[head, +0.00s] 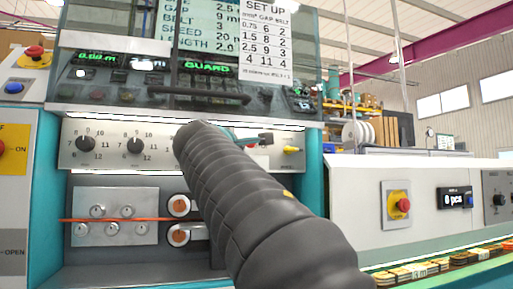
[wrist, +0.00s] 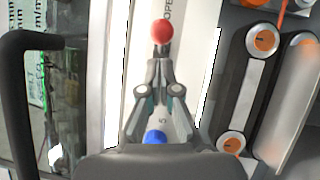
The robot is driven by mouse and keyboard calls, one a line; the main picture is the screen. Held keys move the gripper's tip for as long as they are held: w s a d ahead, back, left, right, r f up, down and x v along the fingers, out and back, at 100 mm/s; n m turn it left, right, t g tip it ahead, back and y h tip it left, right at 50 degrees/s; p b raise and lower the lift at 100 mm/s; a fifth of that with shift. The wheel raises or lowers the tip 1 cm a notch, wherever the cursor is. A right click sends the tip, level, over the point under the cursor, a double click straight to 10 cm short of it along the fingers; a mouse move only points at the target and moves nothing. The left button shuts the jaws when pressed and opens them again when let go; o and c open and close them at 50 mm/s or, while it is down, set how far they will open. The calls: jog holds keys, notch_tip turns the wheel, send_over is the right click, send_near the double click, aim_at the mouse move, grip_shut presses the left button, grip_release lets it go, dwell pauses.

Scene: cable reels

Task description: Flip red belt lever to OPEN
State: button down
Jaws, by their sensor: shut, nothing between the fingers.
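The red belt lever shows in the wrist view as a round red knob (wrist: 162,31) on a short dark stem, against a pale panel strip. Printed letters reading "OPE" stand just above and right of it, cut by the frame edge. My gripper (wrist: 160,64) is shut and empty, its fingertips just below the red knob, by its stem; I cannot tell whether they touch. In the head view, my dark arm covers much of the panel, and only a bit of red (head: 252,143) shows beside it.
A blue knob (wrist: 155,137) lies beneath my fingers in the wrist view. The black guard handle (wrist: 18,75) is at left, and orange-centred rollers (wrist: 262,40) at right. In the head view, a yellow lever (head: 292,150) and two dials (head: 135,146) share the panel.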

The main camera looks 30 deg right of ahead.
jog(key=d+b+v, duration=0.1)
jog(key=b+v, duration=0.2)
jog(key=v, duration=1)
jog(key=shift+s, duration=0.45)
jog(key=shift+a+f, duration=0.1)
jog(key=shift+f, duration=0.05)
